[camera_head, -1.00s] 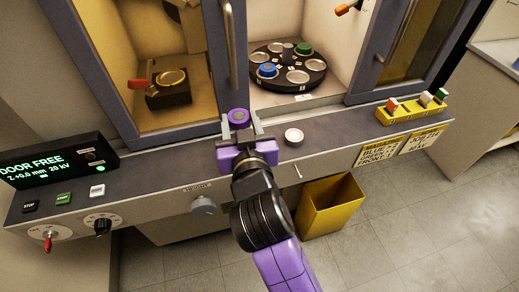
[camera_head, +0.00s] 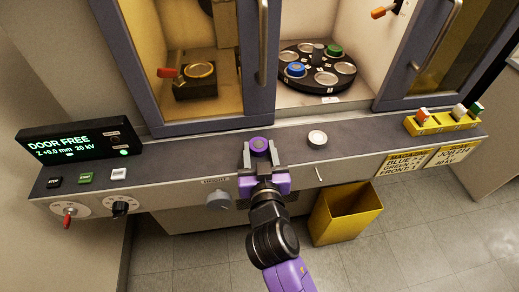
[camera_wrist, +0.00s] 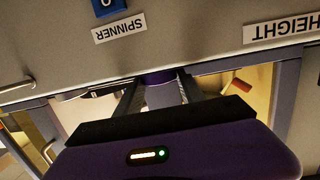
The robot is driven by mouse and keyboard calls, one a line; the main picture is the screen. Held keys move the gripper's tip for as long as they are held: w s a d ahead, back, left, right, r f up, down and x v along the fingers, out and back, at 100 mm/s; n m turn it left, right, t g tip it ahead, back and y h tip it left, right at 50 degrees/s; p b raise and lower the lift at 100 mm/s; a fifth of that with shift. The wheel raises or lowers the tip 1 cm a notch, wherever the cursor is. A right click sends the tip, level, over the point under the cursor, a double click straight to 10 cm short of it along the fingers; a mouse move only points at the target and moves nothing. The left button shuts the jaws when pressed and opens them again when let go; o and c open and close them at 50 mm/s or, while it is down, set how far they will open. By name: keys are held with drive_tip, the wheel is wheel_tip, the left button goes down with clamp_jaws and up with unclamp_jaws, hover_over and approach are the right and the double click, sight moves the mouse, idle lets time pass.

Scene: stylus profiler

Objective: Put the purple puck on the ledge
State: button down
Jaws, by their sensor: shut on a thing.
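The purple puck (camera_head: 260,146) is between the fingers of my gripper (camera_head: 261,156) in the head view. My gripper is shut on it, over or just at the front of the dark ledge (camera_head: 210,152). I cannot tell whether the puck touches the ledge. In the wrist view the purple puck (camera_wrist: 160,78) shows partly between the fingers of my gripper (camera_wrist: 160,92), and its far part is cut off by the panel edge.
A pale round disc (camera_head: 317,138) lies on the ledge to the right. A carousel (camera_head: 317,72) with blue and green pucks stands inside the cabinet. A display box (camera_head: 80,143) is at left, a yellow rack (camera_head: 443,122) at right, a yellow bin (camera_head: 345,212) below.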

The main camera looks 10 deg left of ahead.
drive_tip(key=shift+f, duration=0.15)
drive_tip(key=c, duration=0.7)
unclamp_jaws()
drive_tip(key=shift+r, duration=0.2)
drive_tip(key=b+v, duration=0.1)
drive_tip(key=v, duration=1.1)
